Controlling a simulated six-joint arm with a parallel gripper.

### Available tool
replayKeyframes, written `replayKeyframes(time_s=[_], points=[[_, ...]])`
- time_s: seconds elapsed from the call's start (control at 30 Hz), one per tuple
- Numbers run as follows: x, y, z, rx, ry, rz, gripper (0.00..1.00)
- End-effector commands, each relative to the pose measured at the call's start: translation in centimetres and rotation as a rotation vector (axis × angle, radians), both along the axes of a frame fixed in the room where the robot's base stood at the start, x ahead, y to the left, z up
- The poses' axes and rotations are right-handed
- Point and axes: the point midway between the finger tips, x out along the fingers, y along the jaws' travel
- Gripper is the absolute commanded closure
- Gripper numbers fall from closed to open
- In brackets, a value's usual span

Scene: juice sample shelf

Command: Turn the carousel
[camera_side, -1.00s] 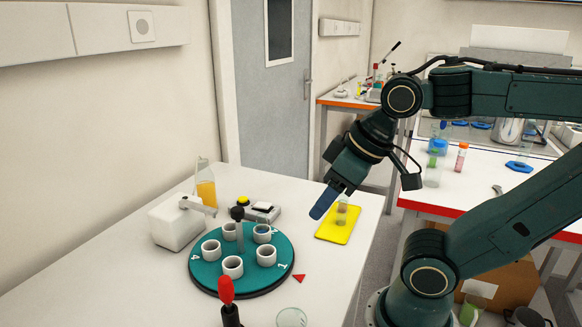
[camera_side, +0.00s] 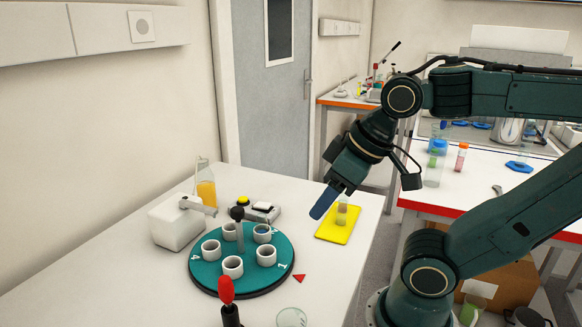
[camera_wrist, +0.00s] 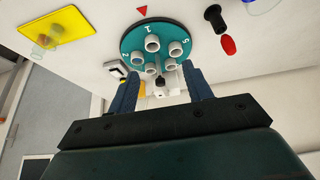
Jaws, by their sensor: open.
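The carousel (camera_side: 207,278) is a round teal disc with white numbers, several white cups and a central post with a dark knob (camera_side: 237,213). It lies on the white table and also shows in the wrist view (camera_wrist: 130,42). A red triangle marker (camera_side: 299,278) lies beside its rim, near the number 1; it also shows in the wrist view (camera_wrist: 142,11). My gripper (camera_side: 322,205) is above the table, to the right of the carousel and apart from it. In the wrist view its two blue fingers (camera_wrist: 163,84) are spread with nothing between them.
A white dispenser (camera_side: 173,226), a flask of orange liquid (camera_side: 206,190) and a button box (camera_side: 262,212) stand behind the carousel. A red-topped handle (camera_side: 227,291) stands in front.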

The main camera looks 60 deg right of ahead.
Motion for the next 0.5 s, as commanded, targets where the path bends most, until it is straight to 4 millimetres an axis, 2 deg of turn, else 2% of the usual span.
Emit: replayKeyframes(time_s=[0.27, 0.5], points=[[1.1, -0.1, 0.9, 0.016, 0.03, -0.036, 0.5], [4.3, -0.4, 3.0, 0.056, 0.112, -0.137, 0.5]])
